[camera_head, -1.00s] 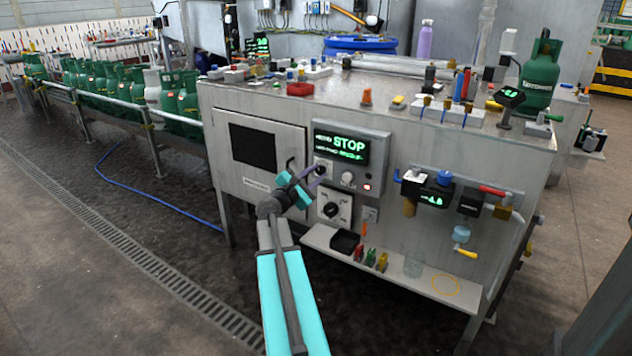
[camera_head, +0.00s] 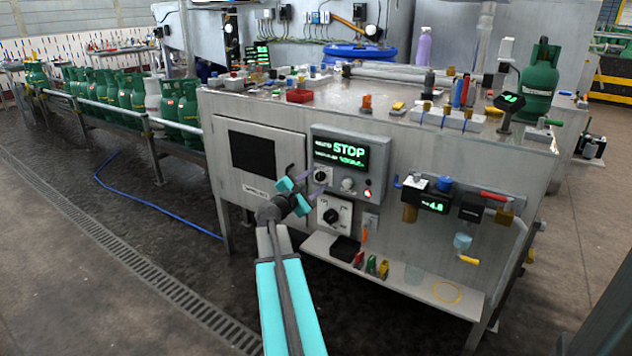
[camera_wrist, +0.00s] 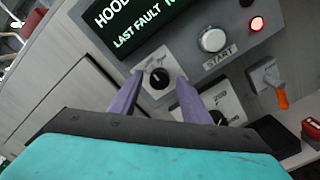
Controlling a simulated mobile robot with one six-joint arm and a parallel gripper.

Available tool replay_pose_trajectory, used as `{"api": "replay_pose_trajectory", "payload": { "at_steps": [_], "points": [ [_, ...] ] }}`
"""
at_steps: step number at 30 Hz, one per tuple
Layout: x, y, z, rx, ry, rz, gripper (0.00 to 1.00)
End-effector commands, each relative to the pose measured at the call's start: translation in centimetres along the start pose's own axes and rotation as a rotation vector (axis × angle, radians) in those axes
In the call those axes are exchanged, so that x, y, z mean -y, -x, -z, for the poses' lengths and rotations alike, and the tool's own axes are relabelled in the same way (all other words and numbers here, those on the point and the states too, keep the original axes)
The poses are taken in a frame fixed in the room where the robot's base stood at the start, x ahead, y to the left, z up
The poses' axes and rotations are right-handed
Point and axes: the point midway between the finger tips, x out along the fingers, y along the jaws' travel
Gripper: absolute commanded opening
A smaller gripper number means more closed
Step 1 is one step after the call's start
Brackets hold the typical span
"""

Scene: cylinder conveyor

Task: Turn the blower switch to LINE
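A small black rotary knob (camera_wrist: 158,77) on a pale plate sits below the display in the wrist view; it also shows in the head view (camera_head: 321,175). A larger black knob (camera_head: 331,216) is on a separate plate below it; in the wrist view (camera_wrist: 217,117) my right-hand finger partly hides it. The knob labels are too small to read, so I cannot tell which one is the blower switch. My gripper (camera_wrist: 155,98) is open. Its two purple fingers point at the panel, with the small knob showing between and beyond their tips. I see no clear contact.
A round START button (camera_wrist: 212,40), a lit red lamp (camera_wrist: 257,23) and an orange-tipped toggle (camera_wrist: 277,85) are close by. A shelf (camera_head: 400,279) with small coloured items juts out below. Open floor lies left of the cabinet.

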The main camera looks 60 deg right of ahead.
Motion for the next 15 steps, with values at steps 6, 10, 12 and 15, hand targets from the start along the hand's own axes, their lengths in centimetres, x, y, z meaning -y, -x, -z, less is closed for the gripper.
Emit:
{"api": "replay_pose_trajectory", "payload": {
  "at_steps": [6, 10, 12, 15],
  "points": [
    [-0.1, 0.1, 0.0, 0.000, 0.001, -0.001, 0.43],
    [-0.1, 0.7, 0.0, -0.001, 0.001, -0.002, 0.43],
    [-0.1, 1.2, -0.1, -0.001, 0.001, -0.001, 0.43],
    [0.0, 2.2, -0.1, 0.000, 0.001, -0.001, 0.43]
  ]
}}
